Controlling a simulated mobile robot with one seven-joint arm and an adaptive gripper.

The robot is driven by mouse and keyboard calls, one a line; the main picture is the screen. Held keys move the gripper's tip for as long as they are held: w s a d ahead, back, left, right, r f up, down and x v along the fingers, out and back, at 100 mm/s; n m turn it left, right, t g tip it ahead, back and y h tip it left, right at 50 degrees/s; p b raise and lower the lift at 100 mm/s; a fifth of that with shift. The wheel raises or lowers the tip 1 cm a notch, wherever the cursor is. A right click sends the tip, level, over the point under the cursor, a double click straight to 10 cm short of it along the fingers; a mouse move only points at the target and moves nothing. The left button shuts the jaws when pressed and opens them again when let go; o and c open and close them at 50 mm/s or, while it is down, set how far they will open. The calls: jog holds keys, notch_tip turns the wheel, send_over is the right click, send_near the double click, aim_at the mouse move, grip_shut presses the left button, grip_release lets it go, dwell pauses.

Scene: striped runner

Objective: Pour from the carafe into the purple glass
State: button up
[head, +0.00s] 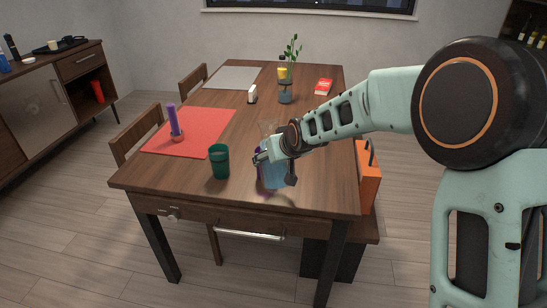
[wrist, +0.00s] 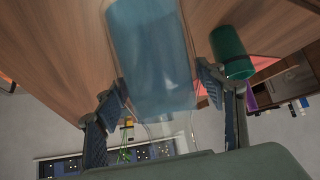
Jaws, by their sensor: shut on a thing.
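A clear glass carafe with blue liquid (head: 275,179) is held near the front of the wooden table. My gripper (head: 268,157) is shut on it, with the clear upper part showing above the fingers. In the wrist view the carafe (wrist: 152,55) lies between my two fingers (wrist: 165,105), its blue liquid filling the wider part. It looks close to upright; I cannot tell if its base touches the table. A purple patch (head: 259,150) shows beside my gripper, perhaps the purple glass. Most of it is hidden by the gripper and carafe.
A green cup (head: 219,162) stands just left of the carafe and also shows in the wrist view (wrist: 231,52).

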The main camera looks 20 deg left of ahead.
jog(key=shift+s+d+r+p, duration=0.15)
jog(key=shift+r+p, duration=0.15)
jog(key=shift+p, duration=0.8)
jog(key=shift+f+g+h, duration=0.1)
jog(key=shift+g+h, duration=0.2)
jog(key=shift+s+d+p, duration=0.2)
jog(key=shift+p, duration=0.75)
jog(key=shift+s+d+g+h, duration=0.1)
jog(key=shift+g+h, duration=0.2)
jog(key=shift+s+g+p, duration=0.1)
jog(key=shift+g+p, duration=0.2)
jog(key=shift+p, duration=0.65)
jog(key=shift+s+d+f+h+p, duration=0.1)
jog(key=shift+d+h+p, duration=0.1)
jog(key=shift+h+p, duration=0.2)
jog(key=shift+s+d+g+p, duration=0.15)
jog(key=shift+g+p, duration=0.25)
jog(key=shift+p, duration=0.5)
jog(key=shift+f+h, duration=0.15)
jog(key=shift+h, duration=0.15)
jog(key=shift+s+d+g+h+p, duration=0.15)
jog(key=shift+g+h+p, duration=0.2)
jog(key=shift+p, duration=0.8)
